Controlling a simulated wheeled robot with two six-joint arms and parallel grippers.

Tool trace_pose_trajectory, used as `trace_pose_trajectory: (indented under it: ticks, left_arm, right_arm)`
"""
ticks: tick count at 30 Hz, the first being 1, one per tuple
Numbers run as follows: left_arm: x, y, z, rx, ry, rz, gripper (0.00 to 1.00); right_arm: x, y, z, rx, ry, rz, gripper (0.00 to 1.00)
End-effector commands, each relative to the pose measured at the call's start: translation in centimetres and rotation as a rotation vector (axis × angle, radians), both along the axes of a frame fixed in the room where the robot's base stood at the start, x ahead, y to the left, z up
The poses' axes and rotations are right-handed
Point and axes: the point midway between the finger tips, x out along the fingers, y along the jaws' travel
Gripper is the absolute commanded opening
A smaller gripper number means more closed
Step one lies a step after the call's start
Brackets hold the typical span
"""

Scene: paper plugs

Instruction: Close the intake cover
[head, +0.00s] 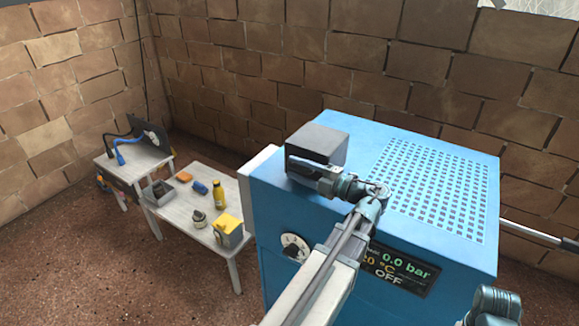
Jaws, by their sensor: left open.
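A blue machine (275,222) fills the middle and right. A pale flat panel (262,163) stands at the machine's left side. Neither is labelled, so I cannot tell for certain which is the intake cover. My left gripper (296,166) is open, pointing left just in front of the dark box; I cannot tell whether they touch. My left arm hides part of the machine's front. My right gripper is out of view.
The machine's top has a perforated grille (436,190); its front has a dial (294,246) and a display (392,268) reading 0.0 bar and OFF. A low table (180,212) at left holds a yellow bottle (217,193) and small items. Brick walls stand behind.

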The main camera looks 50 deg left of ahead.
Motion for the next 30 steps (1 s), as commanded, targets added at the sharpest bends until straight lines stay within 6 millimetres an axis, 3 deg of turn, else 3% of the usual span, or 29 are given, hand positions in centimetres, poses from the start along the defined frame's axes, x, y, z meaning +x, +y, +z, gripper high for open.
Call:
trace_pose_trajectory:
  ticks: [6, 15, 30]
  left_arm:
    - [1.4, -5.0, 0.0, 0.000, 0.000, -0.006, 0.47]
    - [2.4, -9.5, -0.1, -0.001, 0.000, -0.004, 0.47]
    - [2.5, -10.5, -0.1, -0.001, 0.000, -0.001, 0.47]
  right_arm:
    - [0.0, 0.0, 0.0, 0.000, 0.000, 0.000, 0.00]
    - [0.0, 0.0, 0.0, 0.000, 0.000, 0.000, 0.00]
    - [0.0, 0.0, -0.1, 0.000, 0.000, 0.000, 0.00]
